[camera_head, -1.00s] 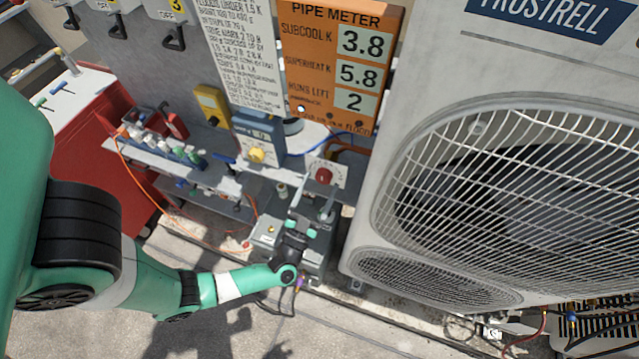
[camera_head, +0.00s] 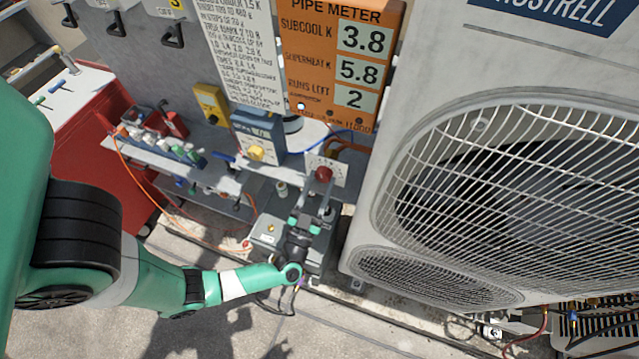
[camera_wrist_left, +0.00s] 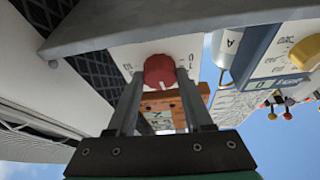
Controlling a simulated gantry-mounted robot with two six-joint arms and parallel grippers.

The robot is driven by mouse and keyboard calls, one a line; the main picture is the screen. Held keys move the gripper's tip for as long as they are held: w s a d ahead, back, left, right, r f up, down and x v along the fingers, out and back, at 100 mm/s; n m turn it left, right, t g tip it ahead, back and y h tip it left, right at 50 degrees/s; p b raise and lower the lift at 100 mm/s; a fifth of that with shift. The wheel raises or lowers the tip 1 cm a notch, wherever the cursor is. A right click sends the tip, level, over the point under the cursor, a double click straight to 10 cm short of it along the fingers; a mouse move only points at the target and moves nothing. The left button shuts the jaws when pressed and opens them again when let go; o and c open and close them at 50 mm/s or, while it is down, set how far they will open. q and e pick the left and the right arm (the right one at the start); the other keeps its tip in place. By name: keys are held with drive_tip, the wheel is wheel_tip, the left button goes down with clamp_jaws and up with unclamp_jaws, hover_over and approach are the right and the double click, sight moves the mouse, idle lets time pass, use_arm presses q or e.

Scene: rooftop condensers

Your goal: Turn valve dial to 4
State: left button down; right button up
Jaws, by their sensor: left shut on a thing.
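The red valve dial (camera_head: 323,174) sits on a white scale plate (camera_head: 338,168) between the pipe meter and the large condenser. My left gripper (camera_head: 321,183) reaches up to it from below. In the left wrist view, the two fingers lie on either side of the red dial (camera_wrist_left: 159,71) and are shut on it. A pale pointer mark shows on the dial's lower face there. Some marks show on the plate (camera_wrist_left: 125,58), but the fingers and dial hide part of the scale, and I cannot read the setting. My right gripper is not in view.
The orange pipe meter (camera_head: 340,60) reads 3.8, 5.8 and 2. A blue box with a yellow knob (camera_head: 256,152) stands left of the dial. The large condenser (camera_head: 400,100) stands close on the right. A grey box (camera_head: 268,236) lies below the gripper.

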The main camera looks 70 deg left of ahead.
use_arm(q)
drive_tip(key=shift+w+d+f+n+g+y, duration=0.1)
drive_tip(key=shift+n+g+y, duration=0.1)
drive_tip(key=shift+n, duration=0.4)
drive_tip(key=shift+w+f+n+g+y, duration=0.1)
drive_tip(key=shift+n+g+y, duration=0.1)
drive_tip(key=shift+n, duration=0.4)
drive_tip(key=shift+s+r+n+g, duration=0.1)
drive_tip(key=shift+r+n+g, duration=0.1)
drive_tip(key=shift+n+g, duration=0.3)
drive_tip(key=shift+c, duration=1.5)
unclamp_jaws()
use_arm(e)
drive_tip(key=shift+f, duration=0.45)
use_arm(q)
drive_tip(key=b+v, duration=0.1)
drive_tip(key=v, duration=1)
drive_tip(key=shift+s+f+b, duration=0.2)
drive_tip(key=shift+f+b, duration=0.2)
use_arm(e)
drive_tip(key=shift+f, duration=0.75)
use_arm(q)
drive_tip(key=shift+d+t, duration=0.1)
drive_tip(key=shift+t, duration=0.2)
